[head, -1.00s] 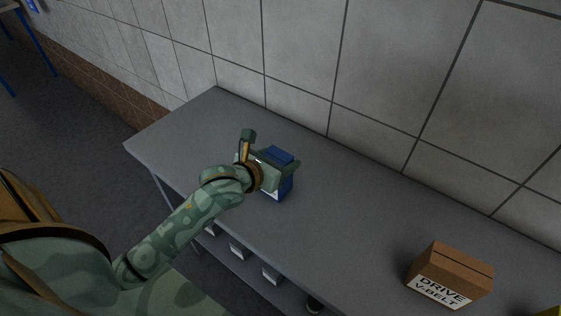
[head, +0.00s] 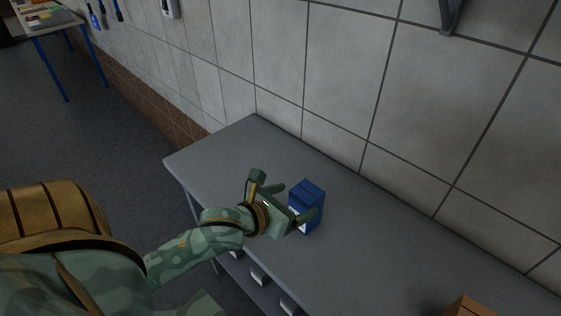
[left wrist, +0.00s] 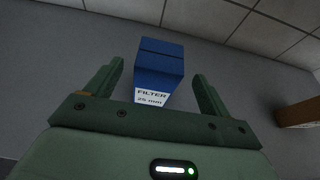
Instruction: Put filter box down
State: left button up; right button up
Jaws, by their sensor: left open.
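The blue filter box (head: 308,203) stands upright on the grey table (head: 205,158) in the head view. In the left wrist view the filter box (left wrist: 159,68) shows a white label reading "FILTER 25 mm". My left gripper (head: 290,203) is open at the near left side of the box. In the left wrist view the fingers of my left gripper (left wrist: 160,88) are spread, with the near, labelled end of the box in the gap and clear space on both sides. My right gripper is not in view.
A brown box (head: 467,306) stands on the table at the lower right, cut off by the picture edge; it also shows in the left wrist view (left wrist: 298,114). A tiled wall (head: 340,90) runs behind the table. The table's left end is clear.

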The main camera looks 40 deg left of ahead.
pick_arm(q)
jog(key=shift+v, duration=2.2)
